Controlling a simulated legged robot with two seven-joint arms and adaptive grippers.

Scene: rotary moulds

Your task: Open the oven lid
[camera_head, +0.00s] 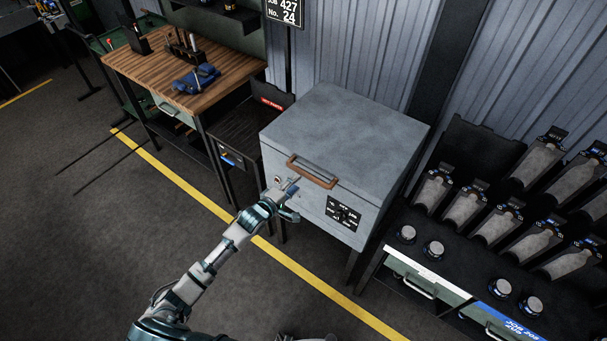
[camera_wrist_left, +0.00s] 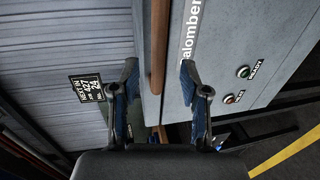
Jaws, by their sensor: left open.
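The oven (camera_head: 310,205) is a grey metal box on legs with a flat lid (camera_head: 345,125), which is down and closed. A reddish-brown bar handle (camera_head: 312,172) sits at the lid's front edge. My left gripper (camera_head: 292,188) is at the oven's front, by the left end of the handle. In the left wrist view, the open fingers (camera_wrist_left: 159,82) point toward the oven, and the handle (camera_wrist_left: 158,45) runs between them in the picture. Whether the fingers touch it I cannot tell.
A control panel (camera_head: 344,213) is on the oven's front. A wooden workbench (camera_head: 190,70) with a blue vise stands left. A dark rack (camera_head: 470,235) with several bottle-shaped moulds stands right. A yellow line (camera_head: 190,187) crosses the open floor.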

